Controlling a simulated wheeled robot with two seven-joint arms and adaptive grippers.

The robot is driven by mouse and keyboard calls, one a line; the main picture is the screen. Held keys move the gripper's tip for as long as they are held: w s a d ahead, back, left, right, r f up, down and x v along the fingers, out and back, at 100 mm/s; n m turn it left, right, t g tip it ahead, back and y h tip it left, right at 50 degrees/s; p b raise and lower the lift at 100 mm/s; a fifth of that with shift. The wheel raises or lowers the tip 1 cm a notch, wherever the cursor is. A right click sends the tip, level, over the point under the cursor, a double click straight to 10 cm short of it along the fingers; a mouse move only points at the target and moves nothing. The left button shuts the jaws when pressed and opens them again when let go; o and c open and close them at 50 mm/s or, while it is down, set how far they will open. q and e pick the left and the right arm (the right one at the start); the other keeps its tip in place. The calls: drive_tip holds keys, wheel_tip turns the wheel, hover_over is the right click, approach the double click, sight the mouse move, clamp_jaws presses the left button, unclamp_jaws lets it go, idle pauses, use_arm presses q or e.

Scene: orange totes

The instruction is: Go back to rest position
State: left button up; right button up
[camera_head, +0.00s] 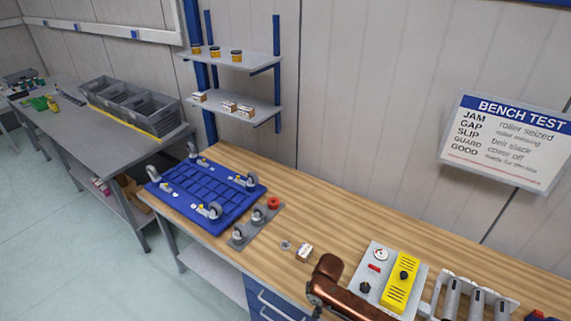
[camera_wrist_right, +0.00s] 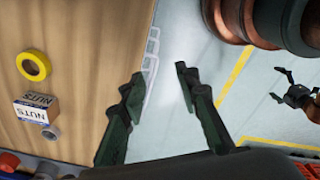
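My right gripper (camera_wrist_right: 160,78) is open and empty in the right wrist view. Its two dark fingers are spread above the front edge of the wooden bench (camera_wrist_right: 90,60), with pale floor partly below them. A copper-coloured link of my arm shows at the bottom of the head view, over the bench's front edge, but no gripper shows there. What looks like my left gripper (camera_wrist_right: 282,86) is at the right of the right wrist view, over the floor, with its fingers apart and nothing between them.
On the bench are a blue tray (camera_head: 210,200) with casters, a small NUTS box (camera_wrist_right: 36,108), a yellow tape roll (camera_wrist_right: 33,65) and a grey panel with a yellow block (camera_head: 399,283). Grey bins (camera_head: 130,105) stand on the far-left table. Floor at left is clear.

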drive_tip(key=s+f+m+y, duration=0.2)
drive_tip(key=s+m, duration=0.1)
drive_tip(key=s, duration=0.2)
drive_tip(key=s+d+m+t+h, duration=0.35)
drive_tip(key=s+d+m, duration=1.05)
drive_tip(key=s+d, duration=0.9)
wheel_tip(320, 180, down, 34)
drive_tip(key=w+g+b, duration=0.1)
drive_tip(key=g+b, duration=0.1)
drive_tip(key=b, duration=0.4)
use_arm(q)
wheel_tip(320, 180, down, 12)
drive_tip(key=s+b, duration=0.1)
drive_tip(key=b, duration=0.5)
use_arm(e)
drive_tip(key=s+f, duration=0.9)
drive_tip(key=f, duration=0.3)
drive_tip(key=s+f+n, duration=0.1)
drive_tip(key=s+f, duration=0.9)
drive_tip(key=f, duration=0.2)
drive_tip(key=shift+d+f+g, duration=0.2)
drive_tip(key=shift+f+g, duration=0.1)
drive_tip(key=shift+g, duration=0.15)
